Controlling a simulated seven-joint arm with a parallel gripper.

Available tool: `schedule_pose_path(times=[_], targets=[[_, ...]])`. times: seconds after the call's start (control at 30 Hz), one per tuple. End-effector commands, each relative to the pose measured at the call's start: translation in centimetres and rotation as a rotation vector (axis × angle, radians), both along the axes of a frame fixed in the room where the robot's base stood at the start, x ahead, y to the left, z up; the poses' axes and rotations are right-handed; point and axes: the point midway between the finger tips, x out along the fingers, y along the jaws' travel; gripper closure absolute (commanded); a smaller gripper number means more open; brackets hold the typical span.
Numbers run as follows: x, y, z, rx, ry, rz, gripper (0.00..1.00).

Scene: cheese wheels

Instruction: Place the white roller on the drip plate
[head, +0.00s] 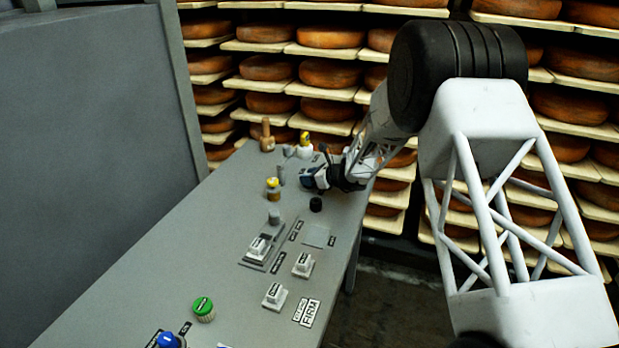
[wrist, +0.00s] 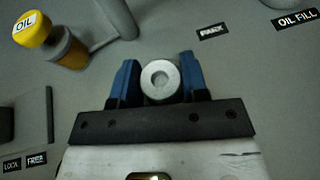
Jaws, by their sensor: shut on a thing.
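My gripper (head: 306,178) reaches low over the far part of the grey bench from the right. In the wrist view its blue fingers (wrist: 159,66) are shut on the white roller (wrist: 160,79), a pale ring-shaped piece with a hole, seen end-on. In the head view I cannot make out the roller at the fingers. A pale flat square plate (head: 317,235) lies bare on the bench, nearer than the gripper; its label is too small to read, so I cannot tell whether it is the drip plate.
A yellow-capped oil bottle (head: 273,188) stands left of my gripper and shows in the wrist view (wrist: 32,30). A grey slide fixture (head: 262,249), white blocks (head: 303,265) and a green knob (head: 203,309) are nearer still. Cheese shelves line the back.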

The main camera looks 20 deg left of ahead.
Motion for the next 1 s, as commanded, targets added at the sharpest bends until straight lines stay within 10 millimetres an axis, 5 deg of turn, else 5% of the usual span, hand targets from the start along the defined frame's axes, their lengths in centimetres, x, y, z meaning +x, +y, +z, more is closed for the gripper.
schedule_pose_path(times=[0.13,0.17,0.3,0.73,1.0], targets=[[0.0,0.0,-0.3,0.000,0.001,0.000,0.82],[0.0,0.0,-0.3,0.000,0.000,0.000,0.56],[0.0,0.0,-0.3,0.000,0.000,0.000,0.35],[0.0,0.0,0.1,0.000,-0.001,0.000,0.34],[-0.4,-2.1,1.0,0.000,-0.001,-0.001,0.34]])
